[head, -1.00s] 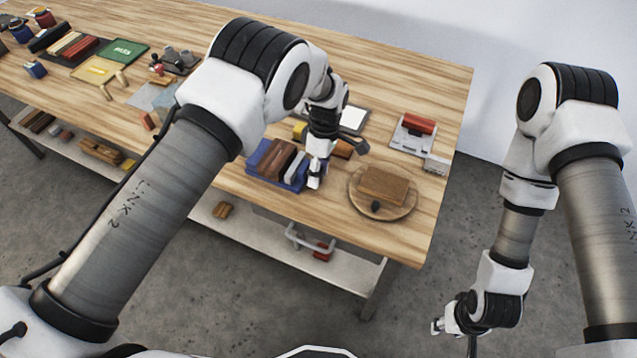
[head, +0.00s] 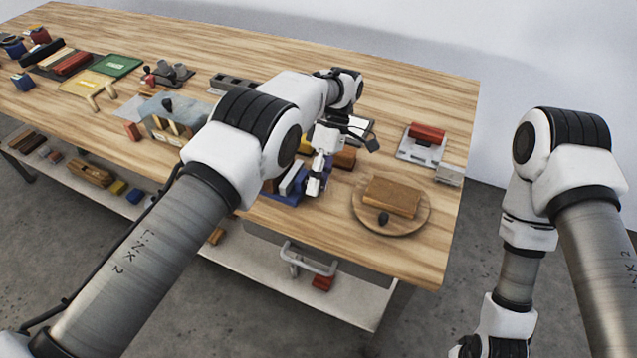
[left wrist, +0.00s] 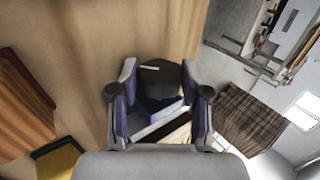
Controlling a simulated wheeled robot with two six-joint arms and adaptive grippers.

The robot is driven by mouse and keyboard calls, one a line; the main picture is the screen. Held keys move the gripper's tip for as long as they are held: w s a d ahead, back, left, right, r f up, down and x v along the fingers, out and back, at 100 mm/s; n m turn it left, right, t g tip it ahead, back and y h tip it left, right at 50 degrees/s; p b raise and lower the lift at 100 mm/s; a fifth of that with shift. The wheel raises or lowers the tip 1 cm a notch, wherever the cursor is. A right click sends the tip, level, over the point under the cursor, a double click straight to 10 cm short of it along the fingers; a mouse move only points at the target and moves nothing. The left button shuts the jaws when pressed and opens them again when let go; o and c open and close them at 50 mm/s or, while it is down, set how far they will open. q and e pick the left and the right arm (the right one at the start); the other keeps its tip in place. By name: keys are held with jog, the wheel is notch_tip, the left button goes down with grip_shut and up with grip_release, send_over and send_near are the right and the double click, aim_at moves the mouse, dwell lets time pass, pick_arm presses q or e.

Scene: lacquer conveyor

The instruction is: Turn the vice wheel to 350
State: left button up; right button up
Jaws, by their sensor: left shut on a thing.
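The blue vice (head: 277,198) stands near the table's front edge, partly hidden behind my left arm. A pale block (head: 292,181) shows in it. My left gripper (head: 314,186) points down at the vice's right end. In the left wrist view, the fingers (left wrist: 159,103) stand on both sides of a dark, angular piece with a thin white mark, which appears to be the vice wheel (left wrist: 160,78). The gripper is shut on it. Blue and white parts show below. No scale or number is readable.
Right of the vice lies a round wooden board (head: 415,225) with a brown block (head: 392,196) and a dark knob. Behind it is a pale plate with a red block (head: 427,134). A brown block (head: 345,158) lies close behind my left gripper.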

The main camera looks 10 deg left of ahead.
pick_arm(q)
jog(key=o, duration=1.2)
jog(key=shift+c, duration=0.2)
notch_tip(320, 180, up, 10)
jog(key=shift+f, duration=0.1)
